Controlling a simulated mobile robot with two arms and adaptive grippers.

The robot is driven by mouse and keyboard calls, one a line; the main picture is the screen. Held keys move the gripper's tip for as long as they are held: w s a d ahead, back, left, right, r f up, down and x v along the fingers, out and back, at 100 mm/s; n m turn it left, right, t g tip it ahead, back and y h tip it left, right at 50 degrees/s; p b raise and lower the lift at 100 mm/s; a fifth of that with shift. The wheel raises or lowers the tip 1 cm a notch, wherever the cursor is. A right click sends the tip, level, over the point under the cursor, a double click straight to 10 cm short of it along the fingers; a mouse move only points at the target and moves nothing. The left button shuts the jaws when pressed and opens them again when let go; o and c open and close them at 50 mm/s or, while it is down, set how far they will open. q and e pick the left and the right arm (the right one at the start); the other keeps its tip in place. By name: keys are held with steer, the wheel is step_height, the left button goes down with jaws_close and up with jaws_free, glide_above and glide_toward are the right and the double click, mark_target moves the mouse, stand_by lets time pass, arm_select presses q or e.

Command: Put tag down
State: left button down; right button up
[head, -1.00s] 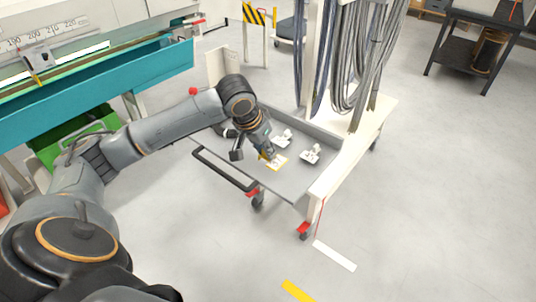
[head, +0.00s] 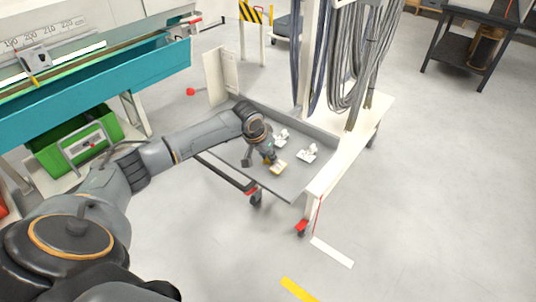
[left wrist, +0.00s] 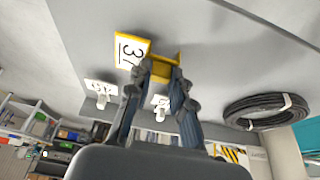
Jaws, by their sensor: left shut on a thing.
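The tag is a white plate with a yellow edge and dark digits. It shows in the left wrist view (left wrist: 131,51) and, small, at my fingertips in the head view (head: 279,168). My left gripper (head: 271,161) is over the grey trolley tray (head: 279,185), near its front edge. In the left wrist view its fingers (left wrist: 163,70) are shut on a yellow block at the tag's edge. The tag is low over the tray; I cannot tell whether it touches the tray floor. My right gripper is out of view.
Two white fittings lie in the tray, one (head: 282,137) behind the tag and one (head: 307,154) to its right. A black cable coil (left wrist: 265,109) shows in the left wrist view. Tray floor beside the tag is clear.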

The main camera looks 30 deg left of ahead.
arm_select(q)
steer(key=c, duration=1.2)
jaws_free()
steer(key=shift+f, duration=0.15)
steer(key=v, duration=1.2)
steer(key=shift+r, duration=0.25)
steer(key=shift+w, duration=0.1)
